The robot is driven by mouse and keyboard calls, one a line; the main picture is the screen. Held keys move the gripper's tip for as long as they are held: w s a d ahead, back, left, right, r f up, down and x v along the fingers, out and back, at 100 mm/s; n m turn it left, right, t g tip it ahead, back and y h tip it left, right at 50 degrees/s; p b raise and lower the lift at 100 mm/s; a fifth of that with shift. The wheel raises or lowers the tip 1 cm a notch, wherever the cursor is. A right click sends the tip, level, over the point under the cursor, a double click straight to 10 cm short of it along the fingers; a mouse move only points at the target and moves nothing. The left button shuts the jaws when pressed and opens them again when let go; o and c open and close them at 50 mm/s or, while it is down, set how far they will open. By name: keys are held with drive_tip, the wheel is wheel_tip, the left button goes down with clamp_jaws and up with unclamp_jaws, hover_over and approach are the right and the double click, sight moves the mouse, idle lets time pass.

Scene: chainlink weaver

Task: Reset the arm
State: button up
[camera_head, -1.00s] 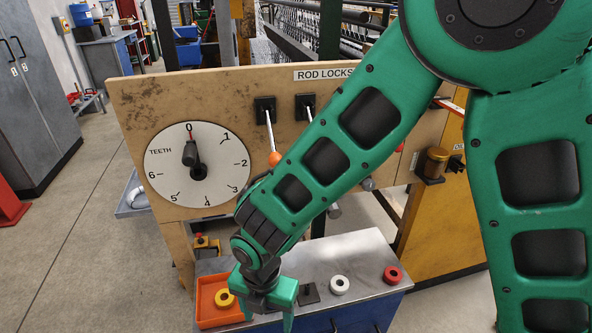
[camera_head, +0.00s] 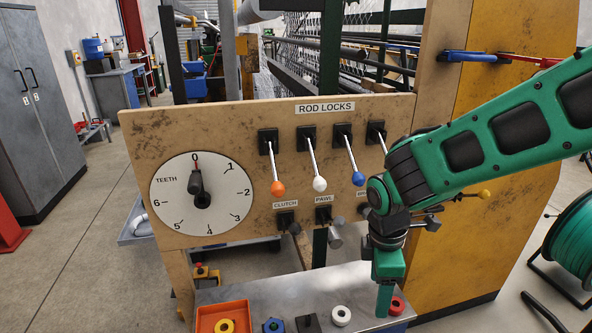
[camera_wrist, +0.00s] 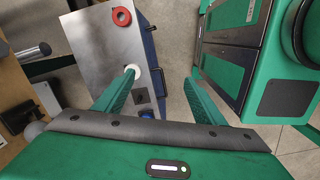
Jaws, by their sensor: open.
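My green arm reaches in from the right in the head view. My gripper (camera_head: 385,300) points down in front of the right part of the control board, above the right end of the metal bench top. In the wrist view my gripper (camera_wrist: 160,85) has its two green fingers spread wide apart, with nothing held between them. A white ring (camera_wrist: 135,71) shows just by the left fingertip there, lower down on the bench. The fingertips are partly hidden in the head view by the wrist.
The control board (camera_head: 232,118) carries a teeth dial (camera_head: 225,200) and rod-lock levers with orange (camera_head: 278,188), white (camera_head: 319,184) and blue (camera_head: 358,179) knobs. On the bench are an orange tray (camera_head: 207,315), a white ring (camera_head: 341,316) and a red ring (camera_head: 397,306). A green spool (camera_head: 575,245) stands right.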

drive_tip(key=s+d+r+m, duration=0.3)
drive_tip(key=d+m, duration=0.3)
drive_tip(key=d, duration=0.2)
drive_tip(key=s+d+r+m, duration=0.3)
drive_tip(key=s+d+m, duration=0.1)
drive_tip(key=d+m, duration=0.35)
drive_tip(key=s+d+r+m+y, duration=0.1)
drive_tip(key=s+d+r+m, duration=0.1)
drive_tip(key=s+d+m, duration=0.5)
drive_tip(key=s+m, duration=0.2)
drive_tip(key=shift+s+d+r, duration=0.2)
drive_tip(key=shift+s+r, duration=0.1)
drive_tip(key=shift+r, duration=0.05)
drive_tip(key=shift+w+m+g, duration=0.15)
drive_tip(key=shift+m+g, duration=0.1)
drive_tip(key=shift+g, duration=0.05)
drive_tip(key=shift+w+f, duration=0.25)
drive_tip(key=shift+w, duration=0.25)
